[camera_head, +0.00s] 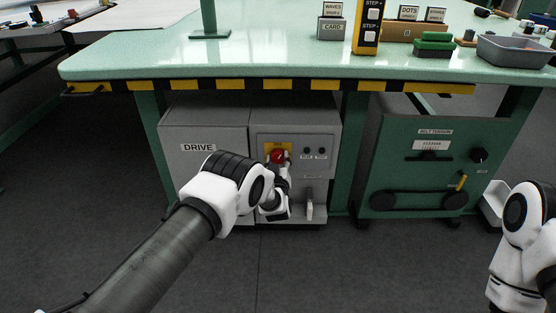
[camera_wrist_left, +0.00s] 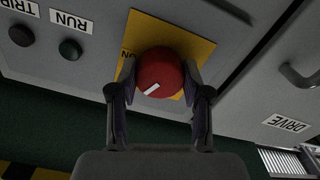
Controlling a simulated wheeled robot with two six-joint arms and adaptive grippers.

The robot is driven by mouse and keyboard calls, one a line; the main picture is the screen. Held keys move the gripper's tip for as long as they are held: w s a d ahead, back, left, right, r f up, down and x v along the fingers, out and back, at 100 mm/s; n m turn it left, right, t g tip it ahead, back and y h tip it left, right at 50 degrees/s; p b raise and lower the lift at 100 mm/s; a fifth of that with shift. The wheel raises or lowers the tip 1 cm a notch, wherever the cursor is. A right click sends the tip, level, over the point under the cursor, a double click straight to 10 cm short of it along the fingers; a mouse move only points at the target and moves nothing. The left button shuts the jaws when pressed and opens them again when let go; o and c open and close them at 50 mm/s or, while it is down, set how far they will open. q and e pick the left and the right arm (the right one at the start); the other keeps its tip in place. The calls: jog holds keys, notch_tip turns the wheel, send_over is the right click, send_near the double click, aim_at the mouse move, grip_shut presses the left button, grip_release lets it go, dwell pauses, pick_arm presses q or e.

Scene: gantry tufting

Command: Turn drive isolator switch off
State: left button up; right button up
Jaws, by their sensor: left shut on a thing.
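The drive isolator switch is a round red knob (camera_head: 277,156) on a yellow plate (camera_head: 268,147), on the front of the grey drive cabinet (camera_head: 205,120) under the table. In the left wrist view, which is turned over, the red knob (camera_wrist_left: 160,72) bears a white pointer mark lying slantwise. The yellow plate (camera_wrist_left: 200,47) shows behind it; its lettering is mostly hidden. My left gripper (camera_head: 278,163) reaches the knob from the front. Its two fingers (camera_wrist_left: 160,80) close on either side of the knob. My right arm shows at the right edge, its gripper out of frame.
TRIP and RUN labels with two dark round lamps (camera_wrist_left: 70,49) sit beside the switch. A green belt tension cabinet (camera_head: 400,180) stands to the right. The tabletop edge with its yellow-black strip (camera_head: 270,85) overhangs above. The floor in front is clear.

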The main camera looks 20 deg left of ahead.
pick_arm(q)
jog(key=n, duration=0.5)
jog(key=shift+r, duration=0.2)
dwell(0.3)
jog(key=o, duration=1.2)
jog(key=shift+w, duration=0.1)
jog(key=shift+c, duration=0.2)
jog(key=shift+f, duration=0.1)
jog(key=v, duration=1.2)
